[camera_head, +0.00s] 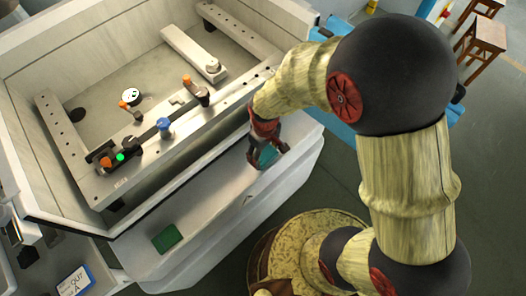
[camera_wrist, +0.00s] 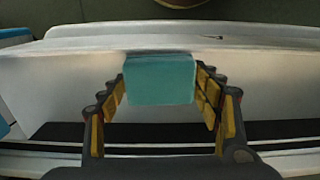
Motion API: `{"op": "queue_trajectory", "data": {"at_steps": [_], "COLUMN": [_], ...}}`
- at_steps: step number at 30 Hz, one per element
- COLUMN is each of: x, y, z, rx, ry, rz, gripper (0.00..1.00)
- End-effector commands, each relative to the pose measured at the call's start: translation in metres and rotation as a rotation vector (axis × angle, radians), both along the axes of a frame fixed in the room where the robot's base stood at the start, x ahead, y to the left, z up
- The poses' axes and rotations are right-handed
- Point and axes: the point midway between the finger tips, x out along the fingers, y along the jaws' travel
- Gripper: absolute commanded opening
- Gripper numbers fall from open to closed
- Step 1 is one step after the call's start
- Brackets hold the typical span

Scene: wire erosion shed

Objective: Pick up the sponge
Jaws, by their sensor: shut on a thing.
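My gripper (camera_head: 268,150) is over the pale ledge on the front of the machine. A teal block that looks like the sponge (camera_wrist: 160,80) sits between its fingers. In the wrist view my gripper (camera_wrist: 162,92) is shut on the sponge, with yellow finger pads on its left and right sides. In the head view the sponge (camera_head: 266,156) shows only in part, between the dark fingers. I cannot tell whether its underside touches the ledge.
A dark green flat block (camera_head: 167,239) lies on the ledge (camera_head: 205,212) to the left. The open machine tub (camera_head: 68,62) behind holds a rail (camera_head: 145,140) with several coloured knobs and clamps. A sign (camera_head: 75,281) is at lower left. Brown stools (camera_head: 478,36) stand far right.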

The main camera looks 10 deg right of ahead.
Motion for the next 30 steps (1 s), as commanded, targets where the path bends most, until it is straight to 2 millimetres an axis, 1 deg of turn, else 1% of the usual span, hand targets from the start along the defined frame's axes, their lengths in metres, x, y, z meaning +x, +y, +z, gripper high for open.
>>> {"op": "queue_trajectory", "data": {"at_steps": [1, 5, 6, 9, 12, 15, 21, 30], "x": [-0.008, -0.033, -0.045, -0.068, -0.088, -0.102, -0.118, -0.121], "y": [-0.001, -0.003, -0.005, -0.008, -0.01, -0.012, -0.014, -0.014], "z": [0.018, 0.048, 0.051, 0.06, 0.068, 0.073, 0.079, 0.079], "rx": [0.001, 0.002, 0.001, 0.001, 0.001, 0.001, 0.0, 0.0], "ry": [-0.005, -0.006, -0.003, -0.003, -0.003, -0.003, -0.002, -0.002], "rz": [0.001, 0.001, 0.002, 0.002, 0.002, 0.002, 0.001, 0.0], "gripper": [0.48, 0.48, 0.48, 0.48, 0.48, 0.48, 0.48, 0.48]}}
